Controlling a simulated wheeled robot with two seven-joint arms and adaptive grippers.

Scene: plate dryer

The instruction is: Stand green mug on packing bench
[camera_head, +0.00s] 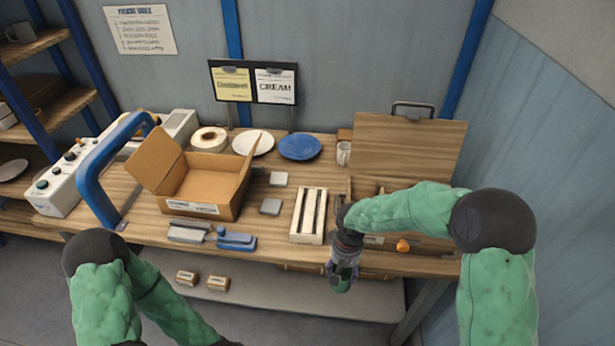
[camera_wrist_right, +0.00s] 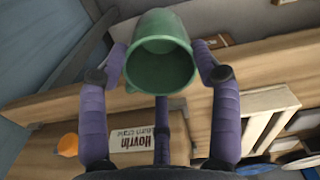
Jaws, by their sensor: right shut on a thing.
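The green mug (camera_head: 341,285) is held by my right gripper (camera_head: 343,270), in front of the packing bench (camera_head: 270,240) front edge in the head view. In the right wrist view the mug (camera_wrist_right: 162,65) sits between the purple fingers (camera_wrist_right: 162,62), with its open mouth facing the wrist camera. The gripper is shut on it. In the head view most of the mug is hidden by the gripper. My left arm shows at the lower left, but its gripper is out of the picture.
On the bench are an open cardboard box (camera_head: 205,186), a slatted wooden rack (camera_head: 308,215), a white plate (camera_head: 253,143), a blue plate (camera_head: 299,147), a white mug (camera_head: 343,152) and a wooden crate with its lid (camera_head: 408,147) raised. Bare wood shows left of the rack.

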